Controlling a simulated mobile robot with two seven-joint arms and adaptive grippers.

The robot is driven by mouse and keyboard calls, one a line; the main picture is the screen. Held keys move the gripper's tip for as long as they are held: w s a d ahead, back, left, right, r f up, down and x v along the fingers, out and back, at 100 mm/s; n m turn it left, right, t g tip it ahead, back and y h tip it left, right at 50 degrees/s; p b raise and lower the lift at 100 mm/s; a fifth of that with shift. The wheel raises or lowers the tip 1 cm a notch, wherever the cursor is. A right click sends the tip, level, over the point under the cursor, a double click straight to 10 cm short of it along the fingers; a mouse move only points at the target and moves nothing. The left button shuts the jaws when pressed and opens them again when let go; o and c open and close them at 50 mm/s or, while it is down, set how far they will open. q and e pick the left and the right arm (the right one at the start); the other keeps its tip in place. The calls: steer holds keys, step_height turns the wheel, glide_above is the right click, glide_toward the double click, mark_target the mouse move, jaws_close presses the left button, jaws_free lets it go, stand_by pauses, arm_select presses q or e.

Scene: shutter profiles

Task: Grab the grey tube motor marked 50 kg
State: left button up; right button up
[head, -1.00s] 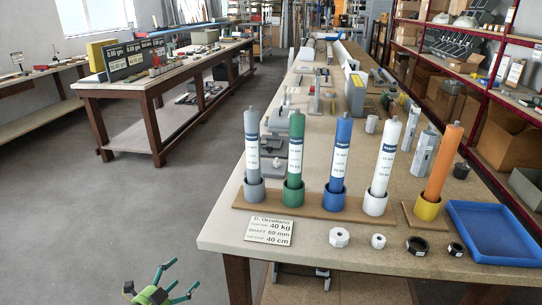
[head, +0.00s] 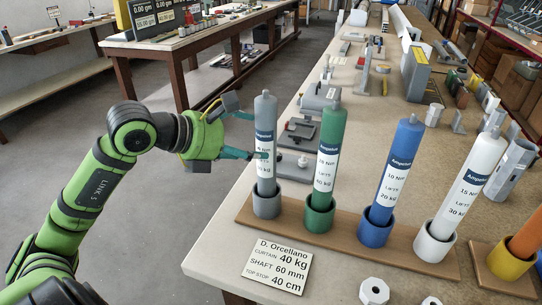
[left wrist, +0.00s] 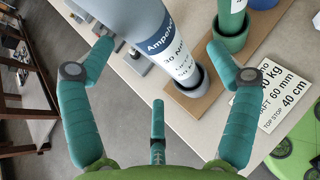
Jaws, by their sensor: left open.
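The grey tube motor (head: 265,120) stands upright in a grey cup (head: 267,202) at the left end of a wooden strip. Its white label is partly covered by my finger, so I read only "kg" clearly. My left gripper (head: 255,135) is open at the tube's label height, coming from the left. One finger crosses in front of the tube; another reaches towards its far side. In the left wrist view the grey tube (left wrist: 145,22) rises between the two side fingers, with a third finger below. Contact cannot be told. My right gripper is out of view.
Green (head: 328,150), blue (head: 398,170) and white (head: 468,185) tube motors stand in cups to the right, the green one closest. A sign (head: 279,266) reading 40 kg lies in front of the strip. Grey parts lie behind the tubes. An orange tube (head: 527,235) is at the right edge.

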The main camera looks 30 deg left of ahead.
mark_target(262, 143)
arm_select(q)
steer(key=p+x, duration=0.2)
steer(key=x, duration=0.3)
steer(key=shift+w+a+r, duration=0.1)
steer(key=shift+a, duration=0.1)
steer(key=shift+w+d+f+p, duration=0.15)
steer(key=shift+w+f+p, duration=0.1)
steer(key=shift+p, duration=0.05)
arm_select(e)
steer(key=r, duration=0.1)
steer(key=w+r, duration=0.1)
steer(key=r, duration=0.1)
arm_select(q)
jaws_close()
steer(key=shift+r, duration=0.15)
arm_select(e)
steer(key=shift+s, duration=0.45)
